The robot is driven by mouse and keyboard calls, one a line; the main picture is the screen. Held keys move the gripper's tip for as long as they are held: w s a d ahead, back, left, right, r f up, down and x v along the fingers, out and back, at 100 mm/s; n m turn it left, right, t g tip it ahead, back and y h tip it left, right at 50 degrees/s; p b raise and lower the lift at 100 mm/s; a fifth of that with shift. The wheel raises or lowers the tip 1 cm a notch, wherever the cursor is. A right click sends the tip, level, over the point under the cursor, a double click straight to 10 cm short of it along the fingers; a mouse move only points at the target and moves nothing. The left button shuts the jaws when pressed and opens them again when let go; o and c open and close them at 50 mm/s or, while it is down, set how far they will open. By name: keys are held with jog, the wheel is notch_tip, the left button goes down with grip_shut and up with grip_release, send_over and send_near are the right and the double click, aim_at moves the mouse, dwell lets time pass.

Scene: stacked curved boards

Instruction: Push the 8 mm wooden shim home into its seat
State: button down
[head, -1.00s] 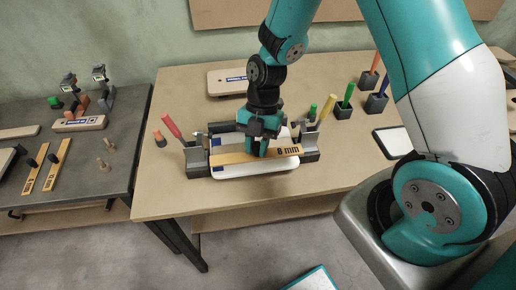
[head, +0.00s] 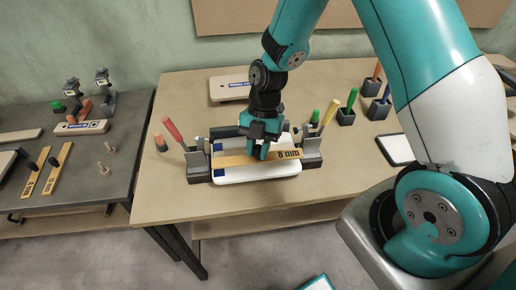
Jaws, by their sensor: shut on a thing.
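The wooden shim (head: 288,155) marked 8 mm lies lengthwise across the white curved boards (head: 258,174), between two dark grey end blocks. Its marked end points right. My gripper (head: 258,153) points down from above and is shut on the shim near its middle. The left end block (head: 198,166) and the right end block (head: 312,153) flank the boards. The seat is hidden behind the shim and my gripper, so I cannot tell how deep the shim sits.
A red-handled tool (head: 174,133) and a yellow-handled tool (head: 329,111) stand beside the fixture. Cups with green and orange tools stand at right. A pale board (head: 230,88) lies behind. A white tablet (head: 396,149) lies right. The left dark bench (head: 90,180) holds more shims.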

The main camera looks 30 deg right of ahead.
jog(key=shift+w+f, duration=0.1)
dwell(0.3)
jog(key=shift+w+d+f, duration=0.1)
jog(key=shift+w+f, duration=0.1)
jog(key=shift+w, duration=0.05)
jog(key=shift+w+f+b, duration=0.2)
jog(key=shift+w+b, duration=0.05)
jog(key=shift+b, duration=0.15)
jog(key=shift+w+d+f, duration=0.15)
jog(key=shift+w+f, duration=0.05)
jog(key=shift+w, duration=0.05)
jog(key=shift+w+d+f+b, duration=0.15)
jog(key=shift+w+f+b, duration=0.25)
jog(key=shift+w+b, duration=0.1)
jog(key=shift+w+d+f, duration=0.1)
jog(key=shift+w+f, duration=0.1)
jog(key=shift+w, duration=0.1)
jog(key=shift+w+d+f+b, duration=0.15)
jog(key=shift+w+f+b, duration=0.3)
jog(key=shift+w+b, duration=0.1)
jog(key=shift+w+d+f, duration=0.1)
jog(key=shift+w+f, duration=0.1)
jog(key=shift+w+d+f+b, duration=0.1)
jog(key=shift+w+f+b, duration=0.15)
jog(key=shift+b, duration=0.1)
